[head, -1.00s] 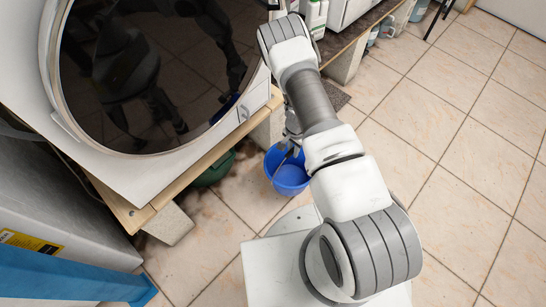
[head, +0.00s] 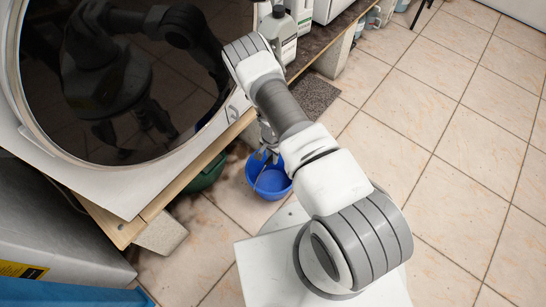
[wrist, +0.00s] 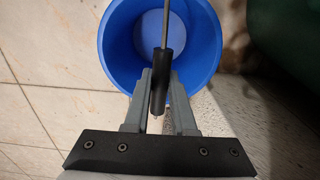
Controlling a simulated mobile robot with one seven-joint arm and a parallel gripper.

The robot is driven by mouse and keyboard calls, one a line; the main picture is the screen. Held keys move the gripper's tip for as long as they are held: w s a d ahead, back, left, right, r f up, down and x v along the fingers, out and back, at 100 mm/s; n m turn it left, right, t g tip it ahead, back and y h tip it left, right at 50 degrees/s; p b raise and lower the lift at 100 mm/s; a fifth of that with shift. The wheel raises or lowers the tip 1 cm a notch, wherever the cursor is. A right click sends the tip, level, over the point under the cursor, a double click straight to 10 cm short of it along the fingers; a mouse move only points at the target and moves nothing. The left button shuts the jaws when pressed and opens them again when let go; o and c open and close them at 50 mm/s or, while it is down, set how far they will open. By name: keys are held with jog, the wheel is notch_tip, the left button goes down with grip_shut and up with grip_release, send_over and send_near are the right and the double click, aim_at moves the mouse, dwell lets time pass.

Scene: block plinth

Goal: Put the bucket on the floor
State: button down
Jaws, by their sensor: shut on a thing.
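The blue bucket (head: 262,186) is below my arm in the head view, over the tiled floor beside the wooden-edged bench. My gripper (head: 264,150) is partly hidden by my arm there. In the wrist view, my gripper (wrist: 160,88) is shut on the black grip (wrist: 159,94) of the bucket's handle. The bucket (wrist: 202,45) is below the fingers, open side toward the camera, and looks empty. I cannot tell whether its base touches the floor (head: 445,110).
A dark green container (head: 207,173) is under the bench edge (head: 190,176), close left of the bucket. A pale block (head: 161,234) stands under the bench corner. Bottles (head: 282,32) stand at the back. Tiles at right are clear.

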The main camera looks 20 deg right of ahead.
jog(key=shift+f, duration=0.2)
jog(key=c, duration=0.7)
grip_release()
jog(key=shift+r, duration=0.1)
jog(key=shift+c, duration=0.2)
notch_tip(320, 180, up, 12)
jog(key=p, duration=0.4)
jog(key=shift+r, duration=0.15)
jog(key=shift+s, duration=0.1)
